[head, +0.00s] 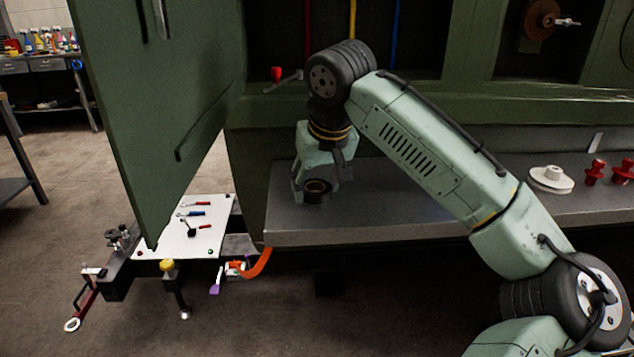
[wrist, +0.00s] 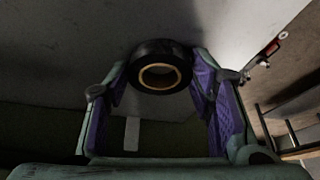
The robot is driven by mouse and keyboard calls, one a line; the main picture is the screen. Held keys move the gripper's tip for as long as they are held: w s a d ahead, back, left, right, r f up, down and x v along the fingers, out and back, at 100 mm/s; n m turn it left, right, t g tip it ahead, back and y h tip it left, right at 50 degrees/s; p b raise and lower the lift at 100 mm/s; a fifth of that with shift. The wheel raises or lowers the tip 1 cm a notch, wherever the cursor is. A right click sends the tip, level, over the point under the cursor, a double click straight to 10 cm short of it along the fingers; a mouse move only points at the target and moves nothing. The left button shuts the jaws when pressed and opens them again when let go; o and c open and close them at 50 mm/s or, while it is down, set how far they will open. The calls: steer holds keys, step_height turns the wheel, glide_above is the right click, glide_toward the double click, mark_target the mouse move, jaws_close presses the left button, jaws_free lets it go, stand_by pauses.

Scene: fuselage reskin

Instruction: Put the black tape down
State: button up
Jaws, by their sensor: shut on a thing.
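The black tape (wrist: 159,48) is a thick black roll with a tan inner ring. In the wrist view it sits between the purple-padded fingers of my gripper (wrist: 162,75), which is shut on it. In the head view my gripper (head: 318,184) points down over the left part of the grey bench ledge (head: 400,212). The tape (head: 316,198) shows as a dark ring at the fingertips, low over the ledge. I cannot tell whether it touches the surface.
A white round part (head: 551,179) and red knobs (head: 594,173) stand on the ledge at right. The ledge between them and my gripper looks clear. A green panel (head: 150,100) hangs at left, near a white tray (head: 205,240) with tools. A red-tipped item (head: 277,74) is behind my wrist.

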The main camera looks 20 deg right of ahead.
steer(key=shift+s+f, duration=0.1)
steer(key=shift+f, duration=0.4)
steer(key=o, duration=1)
steer(key=shift+f, duration=0.2)
steer(key=shift+r, duration=0.1)
steer(key=shift+r, duration=0.2)
steer(key=v, duration=0.8)
steer(key=b+v, duration=0.1)
steer(key=v, duration=0.4)
steer(key=shift+w+r, duration=0.1)
steer(key=shift+w, duration=0.25)
